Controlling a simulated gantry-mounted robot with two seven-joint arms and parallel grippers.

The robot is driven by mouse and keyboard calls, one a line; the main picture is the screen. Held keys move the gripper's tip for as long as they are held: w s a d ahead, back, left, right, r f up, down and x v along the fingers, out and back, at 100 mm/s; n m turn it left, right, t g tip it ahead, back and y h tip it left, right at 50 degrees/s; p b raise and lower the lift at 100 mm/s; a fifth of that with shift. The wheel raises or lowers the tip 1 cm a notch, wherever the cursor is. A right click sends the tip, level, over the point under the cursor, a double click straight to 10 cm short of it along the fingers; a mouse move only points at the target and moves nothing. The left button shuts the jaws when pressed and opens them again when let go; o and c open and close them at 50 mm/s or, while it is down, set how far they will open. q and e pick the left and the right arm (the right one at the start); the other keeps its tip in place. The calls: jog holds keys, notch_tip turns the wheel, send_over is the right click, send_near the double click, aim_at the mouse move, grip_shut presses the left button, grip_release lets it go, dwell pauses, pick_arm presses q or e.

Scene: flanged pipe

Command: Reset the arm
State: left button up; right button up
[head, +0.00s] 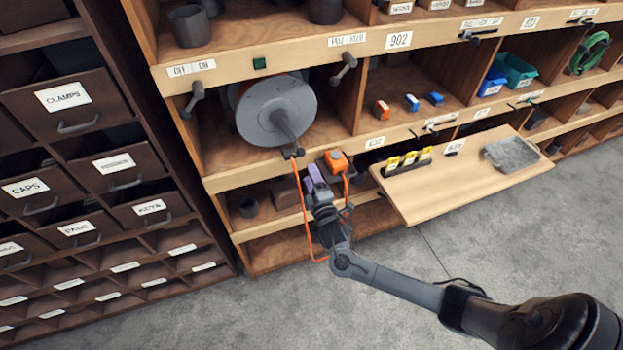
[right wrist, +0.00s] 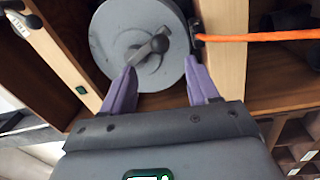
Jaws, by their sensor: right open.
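My right gripper (head: 314,178) has purple fingers and stands in front of the shelf, just below a grey round disc (head: 262,118). In the right wrist view the gripper (right wrist: 161,78) is open, with its two fingers apart and nothing between them. The disc (right wrist: 105,40) with its dark central handle (right wrist: 152,46) shows beyond the fingertips. Whether the fingers touch the disc I cannot tell. My right arm reaches in from the lower right. My left gripper is not in view.
An orange cable (head: 304,215) hangs close to the gripper, by an orange box (head: 337,161). A fold-out wooden board (head: 430,190) with yellow items and a grey tray (head: 511,154) juts out at right. Labelled dark drawers (head: 62,96) stand left. The grey floor is clear.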

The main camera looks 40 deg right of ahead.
dwell(0.4)
jog(key=s+a+f+m+g+y, duration=0.1)
jog(key=s+a+f+g+y, duration=0.1)
jog(key=s+a+f, duration=0.4)
jog(key=s+a+f+m+g+y, duration=0.1)
jog(key=s+a+f+g, duration=0.15)
jog(key=s+f, duration=0.4)
jog(key=s+a+r+m+g+y, duration=0.4)
jog(key=s+a+r, duration=0.1)
jog(key=s+a, duration=0.35)
jog(key=s+a+r+m+g+y, duration=0.1)
jog(key=s+a+r+m+g, duration=0.2)
jog(key=s+g, duration=0.5)
notch_tip(320, 180, up, 14)
jog(key=s+d+t+p, duration=0.1)
jog(key=t+p, duration=0.1)
jog(key=p, duration=1.1)
jog(key=shift+s+r, duration=0.25)
jog(key=shift+s, duration=0.1)
